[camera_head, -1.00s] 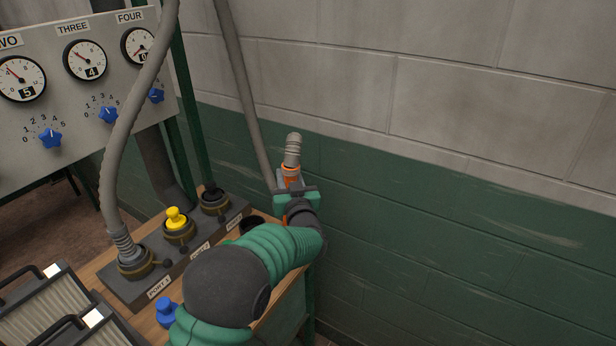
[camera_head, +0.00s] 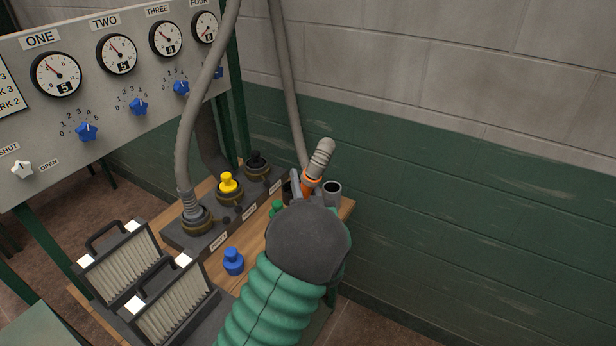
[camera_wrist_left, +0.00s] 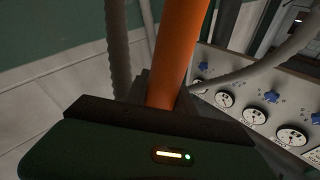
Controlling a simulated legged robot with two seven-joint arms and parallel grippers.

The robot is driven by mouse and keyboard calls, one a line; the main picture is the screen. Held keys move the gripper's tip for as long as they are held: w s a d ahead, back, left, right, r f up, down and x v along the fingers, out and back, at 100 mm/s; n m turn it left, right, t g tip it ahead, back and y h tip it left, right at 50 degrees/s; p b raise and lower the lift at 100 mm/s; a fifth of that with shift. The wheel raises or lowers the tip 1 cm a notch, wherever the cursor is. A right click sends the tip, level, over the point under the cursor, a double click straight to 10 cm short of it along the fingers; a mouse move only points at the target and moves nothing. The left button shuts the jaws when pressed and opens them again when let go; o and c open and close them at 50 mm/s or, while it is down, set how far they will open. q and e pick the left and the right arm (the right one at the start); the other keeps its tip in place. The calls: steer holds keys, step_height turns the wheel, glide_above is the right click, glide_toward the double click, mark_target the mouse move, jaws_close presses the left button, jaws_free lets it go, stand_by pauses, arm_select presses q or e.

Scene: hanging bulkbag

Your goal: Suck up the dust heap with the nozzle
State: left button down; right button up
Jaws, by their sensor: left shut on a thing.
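My left gripper (camera_head: 300,186) is shut on the nozzle, whose orange part (camera_head: 310,185) shows above my arm at the right end of the wooden bench. A grey ribbed hose end (camera_head: 321,157) tilts up from the orange part. In the left wrist view the orange tube of the nozzle (camera_wrist_left: 180,50) rises from between the jaws (camera_wrist_left: 160,92). The nozzle's lower end is hidden by my wrist. No dust heap is visible in these frames. My right gripper is out of view.
The bench (camera_head: 208,268) carries a port block with a grey hose (camera_head: 192,150), a yellow plug (camera_head: 229,186) and a black plug (camera_head: 257,160). A blue plug (camera_head: 233,262), two pleated filters (camera_head: 122,264) and a grey cup (camera_head: 332,190) stand near my arm. A gauge panel (camera_head: 105,85) is behind.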

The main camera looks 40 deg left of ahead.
arm_select(q)
step_height(320, 180, down, 10)
steer(key=a+b, duration=0.1)
steer(key=b, duration=0.5)
steer(key=shift+a+r, duration=0.15)
steer(key=shift+r, duration=0.05)
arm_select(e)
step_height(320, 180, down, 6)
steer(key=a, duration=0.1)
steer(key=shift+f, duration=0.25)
arm_select(q)
steer(key=shift+s+d+r, duration=0.1)
steer(key=shift+d, duration=0.25)
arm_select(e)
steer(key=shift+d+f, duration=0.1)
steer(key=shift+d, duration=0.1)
arm_select(q)
steer(key=shift+a, duration=0.2)
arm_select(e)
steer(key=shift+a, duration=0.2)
arm_select(q)
steer(key=shift+d, duration=0.1)
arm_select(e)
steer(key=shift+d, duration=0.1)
arm_select(q)
steer(key=shift+r, duration=0.1)
stand_by(2.9)
